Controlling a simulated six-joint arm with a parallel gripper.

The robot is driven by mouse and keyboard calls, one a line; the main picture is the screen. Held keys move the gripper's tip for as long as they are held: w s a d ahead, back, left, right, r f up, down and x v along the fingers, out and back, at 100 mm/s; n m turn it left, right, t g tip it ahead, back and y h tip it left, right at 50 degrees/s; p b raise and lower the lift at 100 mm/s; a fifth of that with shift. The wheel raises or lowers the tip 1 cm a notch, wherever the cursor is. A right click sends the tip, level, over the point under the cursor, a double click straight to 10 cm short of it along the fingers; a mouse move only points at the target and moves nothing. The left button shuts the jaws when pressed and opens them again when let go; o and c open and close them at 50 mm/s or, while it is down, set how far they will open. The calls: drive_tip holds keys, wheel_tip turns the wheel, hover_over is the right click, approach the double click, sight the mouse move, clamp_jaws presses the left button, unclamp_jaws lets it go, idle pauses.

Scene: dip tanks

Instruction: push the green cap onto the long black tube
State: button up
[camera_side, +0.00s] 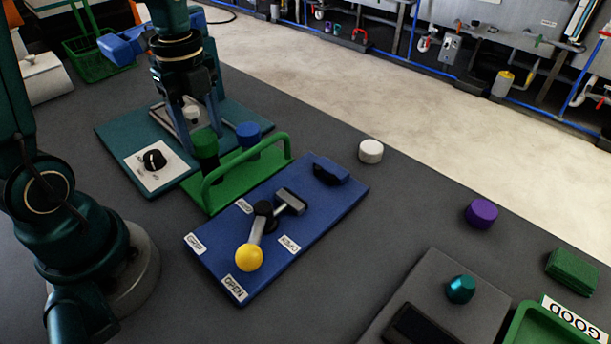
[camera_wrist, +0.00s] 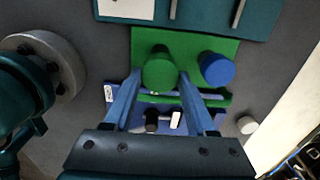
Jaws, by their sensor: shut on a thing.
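The green cap (camera_side: 204,141) is between the fingers of my gripper (camera_side: 200,138). It also shows in the wrist view (camera_wrist: 160,70), between the two blue fingertips (camera_wrist: 160,78), which are shut on it. The long black tube (camera_side: 208,164) stands upright in the green rack (camera_side: 215,196), directly under the cap. The cap sits at the tube's top; I cannot tell how far down it is.
A blue-capped tube (camera_side: 248,133) stands close to the right in the rack, beside the green handle (camera_side: 240,165). A blue board (camera_side: 215,250) with a yellow-knobbed lever (camera_side: 249,257) lies in front. White (camera_side: 371,151) and purple (camera_side: 481,213) caps lie on the open table.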

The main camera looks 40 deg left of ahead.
drive_tip(key=shift+f, duration=0.1)
drive_tip(key=o, duration=1.5)
drive_tip(key=shift+o, duration=0.2)
drive_tip(key=shift+r, duration=4)
drive_tip(key=a+r, duration=0.4)
drive_tip(key=r, duration=0.3)
drive_tip(key=shift+a, duration=0.25)
